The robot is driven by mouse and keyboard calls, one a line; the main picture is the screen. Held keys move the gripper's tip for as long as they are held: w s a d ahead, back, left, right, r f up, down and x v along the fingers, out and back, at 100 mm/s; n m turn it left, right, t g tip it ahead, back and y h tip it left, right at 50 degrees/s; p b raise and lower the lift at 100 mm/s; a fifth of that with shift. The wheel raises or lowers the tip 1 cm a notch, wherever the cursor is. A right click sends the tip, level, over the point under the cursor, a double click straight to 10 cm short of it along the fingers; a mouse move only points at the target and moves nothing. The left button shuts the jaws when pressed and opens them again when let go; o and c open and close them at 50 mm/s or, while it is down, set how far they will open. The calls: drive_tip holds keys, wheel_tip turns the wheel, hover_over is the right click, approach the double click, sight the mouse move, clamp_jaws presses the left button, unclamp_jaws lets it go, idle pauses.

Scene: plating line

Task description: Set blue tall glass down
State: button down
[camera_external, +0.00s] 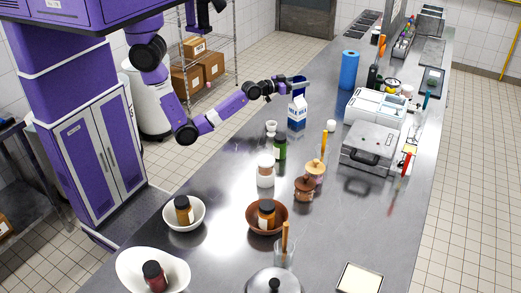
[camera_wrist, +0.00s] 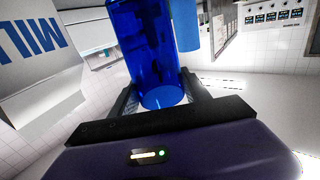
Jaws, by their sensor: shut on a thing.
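The blue tall glass (camera_wrist: 148,45) is a clear deep-blue tumbler. In the wrist view it stands between the two dark fingers of my gripper (camera_wrist: 163,88), which is shut on it. In the external view my gripper (camera_external: 300,83) is over the steel counter at the milk carton (camera_external: 297,112), and only a small dark-blue part of the glass (camera_external: 299,79) shows there. The glass looks held above the counter, around the height of the carton's top. The carton also shows close by on the left in the wrist view (camera_wrist: 35,50).
A blue roll (camera_external: 349,70) stands to the right on the counter (camera_external: 225,180). White containers (camera_external: 378,105) and a grey appliance (camera_external: 370,148) are on the right.

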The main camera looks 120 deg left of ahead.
sight(294, 93)
drive_tip(key=shift+f, duration=2.6)
drive_tip(key=shift+f, duration=0.1)
drive_tip(key=shift+f, duration=0.15)
drive_tip(key=c, duration=0.8)
unclamp_jaws()
